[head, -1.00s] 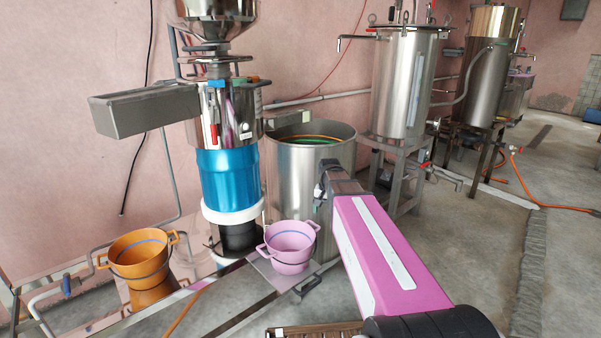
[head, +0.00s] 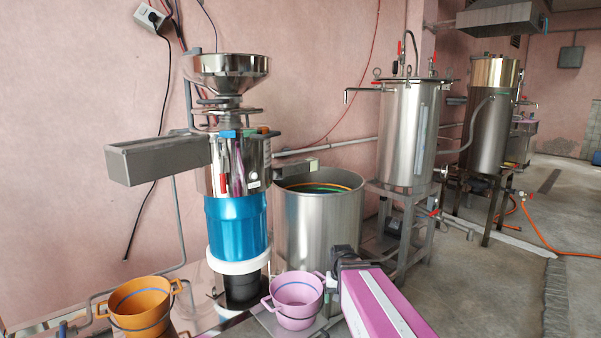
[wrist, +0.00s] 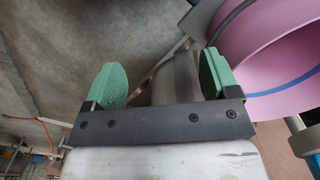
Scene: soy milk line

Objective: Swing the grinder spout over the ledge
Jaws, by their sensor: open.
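The grinder (head: 238,165) is an upright steel machine with a hopper on top and a blue lower body. A long grey box-shaped trough (head: 160,160) sticks out from its left side, and a shorter grey piece (head: 296,170) shows on its right by the tub. I cannot tell for sure which is the spout, nor which surface is the ledge. My gripper (wrist: 163,82) is open, with two green pads apart and nothing visibly held. In the head view its end is low, just right of the pink bucket (head: 294,302), well below the trough.
A large steel tub (head: 318,225) stands behind the pink bucket, right of the grinder. An orange bucket (head: 142,302) is at the lower left. Steel tanks (head: 407,130) on stands are farther right. Floor at the right is mostly open, with an orange hose (head: 550,247).

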